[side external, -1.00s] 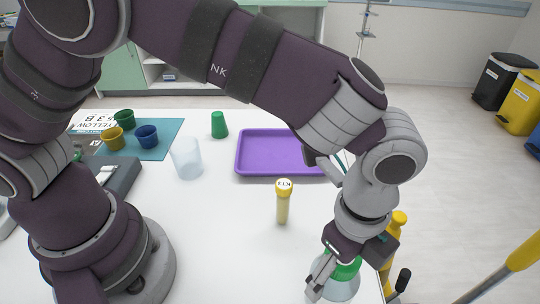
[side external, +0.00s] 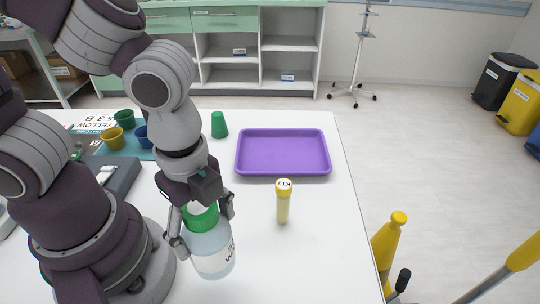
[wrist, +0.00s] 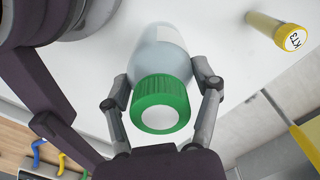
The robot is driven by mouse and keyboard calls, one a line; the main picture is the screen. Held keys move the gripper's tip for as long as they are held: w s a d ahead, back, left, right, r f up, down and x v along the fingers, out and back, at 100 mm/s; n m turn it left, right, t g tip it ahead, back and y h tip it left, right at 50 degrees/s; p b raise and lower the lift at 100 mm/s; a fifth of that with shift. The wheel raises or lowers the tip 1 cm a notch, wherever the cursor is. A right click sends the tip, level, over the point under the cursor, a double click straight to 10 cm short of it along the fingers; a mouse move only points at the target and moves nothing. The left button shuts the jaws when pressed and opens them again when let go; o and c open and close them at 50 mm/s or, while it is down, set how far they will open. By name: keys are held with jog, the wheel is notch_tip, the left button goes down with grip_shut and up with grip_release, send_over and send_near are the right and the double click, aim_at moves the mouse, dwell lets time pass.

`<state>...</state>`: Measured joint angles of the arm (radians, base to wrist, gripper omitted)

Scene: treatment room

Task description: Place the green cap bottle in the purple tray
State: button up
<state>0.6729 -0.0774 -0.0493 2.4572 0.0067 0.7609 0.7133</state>
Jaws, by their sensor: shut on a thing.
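The green cap bottle (side external: 212,252) is a clear, pale bottle with a white label and a green screw cap. My gripper (side external: 205,228) is shut on it, with one finger on each side just below the cap. The bottle is nearly upright in the side view; whether its base touches the table I cannot tell. In the wrist view the green cap bottle (wrist: 160,60) sits between the two fingers of my gripper (wrist: 162,100). The purple tray (side external: 284,172) lies empty on the white table, behind and to the right of the bottle.
A yellow-capped tube (side external: 283,205) stands upright between the bottle and the table's right edge, in front of the tray. A green cup (side external: 219,125) stands left of the tray. Yellow (side external: 113,138) and blue cups are on the blue mat at left.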

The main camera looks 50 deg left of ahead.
jog(key=w+a+n, duration=0.7)
jog(key=a+n, duration=0.5)
jog(key=n, duration=0.5)
jog(key=shift+w+a+f, duration=0.25)
jog(key=shift+w+f, duration=0.5)
jog(key=shift+w, duration=1.85)
jog(key=shift+w+a+f, duration=0.25)
jog(key=shift+w+f, duration=0.5)
jog(key=shift+w, duration=1.9)
jog(key=shift+w+a+f, duration=0.25)
jog(key=shift+w+f, duration=0.5)
jog(key=shift+w, duration=1.85)
jog(key=shift+f, duration=0.1)
jog(key=o, duration=1.2)
